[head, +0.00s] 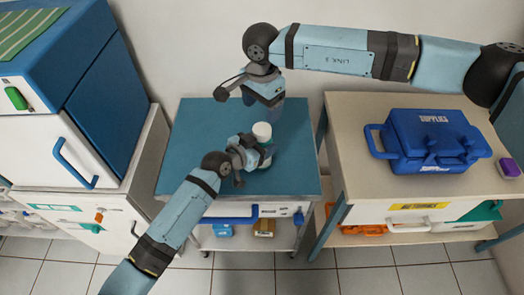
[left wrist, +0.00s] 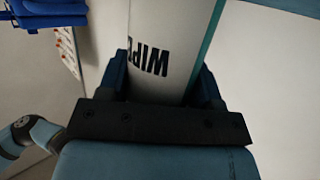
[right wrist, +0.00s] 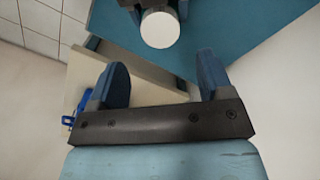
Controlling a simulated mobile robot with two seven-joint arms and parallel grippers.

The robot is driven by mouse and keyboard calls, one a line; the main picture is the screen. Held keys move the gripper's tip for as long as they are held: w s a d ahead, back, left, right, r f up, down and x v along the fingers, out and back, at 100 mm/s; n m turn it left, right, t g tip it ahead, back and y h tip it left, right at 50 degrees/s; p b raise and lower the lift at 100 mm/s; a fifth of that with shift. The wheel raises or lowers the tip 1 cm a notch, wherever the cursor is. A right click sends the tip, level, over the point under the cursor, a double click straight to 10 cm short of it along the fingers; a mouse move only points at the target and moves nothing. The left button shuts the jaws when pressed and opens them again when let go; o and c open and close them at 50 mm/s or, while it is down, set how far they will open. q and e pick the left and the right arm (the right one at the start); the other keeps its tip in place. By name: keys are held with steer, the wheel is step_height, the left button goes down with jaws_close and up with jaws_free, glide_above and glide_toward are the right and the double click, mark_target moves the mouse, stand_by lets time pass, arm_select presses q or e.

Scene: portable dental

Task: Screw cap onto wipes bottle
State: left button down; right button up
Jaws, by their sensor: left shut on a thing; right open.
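The wipes bottle (head: 266,160) stands on the blue top of the small table. It also shows in the left wrist view (left wrist: 160,25), with dark "WIP" lettering on a white label. My left gripper (head: 253,151) is shut on the bottle's body from the left. A round white cap (head: 262,130) is on top of the bottle; it also shows in the right wrist view (right wrist: 160,28). I cannot tell how tightly it sits. My right gripper (right wrist: 162,80) is open and empty, apart from the cap, behind and above the bottle in the head view (head: 264,99).
The blue table top (head: 205,130) is otherwise clear. A beige table (head: 350,140) on the right carries a blue supplies case (head: 430,140) and a purple-topped item (head: 480,153). A blue and white cabinet (head: 50,150) stands on the left. A wall is behind.

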mark_target(262, 128)
steer(key=shift+f, duration=0.1)
step_height(262, 128, down, 8)
steer(key=shift+r, duration=0.1)
stand_by(0.4)
steer(key=c, duration=0.9)
steer(key=shift+m, duration=1.7)
steer(key=o, duration=1)
